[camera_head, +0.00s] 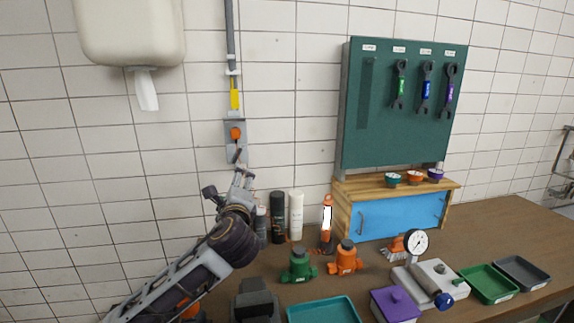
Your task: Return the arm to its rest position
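My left arm comes in from the lower left, and its gripper (226,186) is raised above the back of the workbench, in front of the tiled wall. Its two fingers are spread apart with nothing visible between them, so it looks open. It appears just below a grey wall plate with an orange knob (236,133); I cannot tell whether it touches the plate. My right gripper is not in view.
Bottles (296,216), green (299,265) and orange (345,258) valve bodies and a pressure gauge (416,242) stand on the bench (500,226). A teal tray (323,311) and purple box (396,304) are in front. A green tool board (390,140) rises behind.

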